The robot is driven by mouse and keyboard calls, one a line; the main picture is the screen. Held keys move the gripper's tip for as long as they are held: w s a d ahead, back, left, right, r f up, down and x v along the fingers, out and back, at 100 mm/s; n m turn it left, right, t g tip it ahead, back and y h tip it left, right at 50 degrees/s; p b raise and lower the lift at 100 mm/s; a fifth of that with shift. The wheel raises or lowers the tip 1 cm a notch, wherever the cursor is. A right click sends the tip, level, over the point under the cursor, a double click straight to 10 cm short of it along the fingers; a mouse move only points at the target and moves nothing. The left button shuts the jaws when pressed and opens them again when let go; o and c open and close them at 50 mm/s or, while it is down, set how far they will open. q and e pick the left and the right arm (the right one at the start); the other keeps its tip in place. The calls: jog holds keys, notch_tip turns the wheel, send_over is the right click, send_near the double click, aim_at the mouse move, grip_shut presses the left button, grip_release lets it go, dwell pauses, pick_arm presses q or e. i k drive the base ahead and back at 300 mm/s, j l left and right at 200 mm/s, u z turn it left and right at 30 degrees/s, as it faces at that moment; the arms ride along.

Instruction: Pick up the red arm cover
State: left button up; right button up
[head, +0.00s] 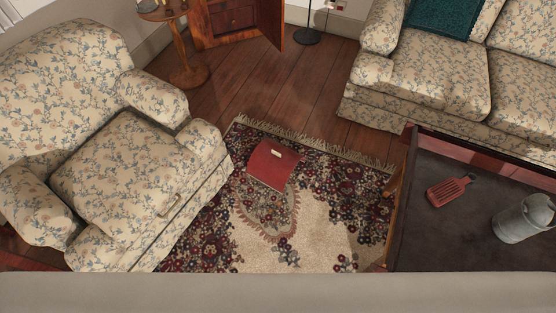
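A red, flat, roughly rectangular piece, which I take for the red arm cover (270,168), lies on the patterned rug (290,228) in the head view. A small pale patch shows near its upper edge. It lies just right of the floral armchair (128,165), with a narrow gap between them. Neither of my grippers shows in the head view.
A dark table (440,240) at the right bears a red slotted tool (449,191) and a grey metal jug (522,220). A floral sofa (430,75) stands at the back right. A small round wooden table (188,75) and wooden cabinet (232,18) stand behind. Rug centre is clear.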

aim_at(272, 163)
jog(key=i+j, duration=0.1)
jog(key=i, duration=0.75)
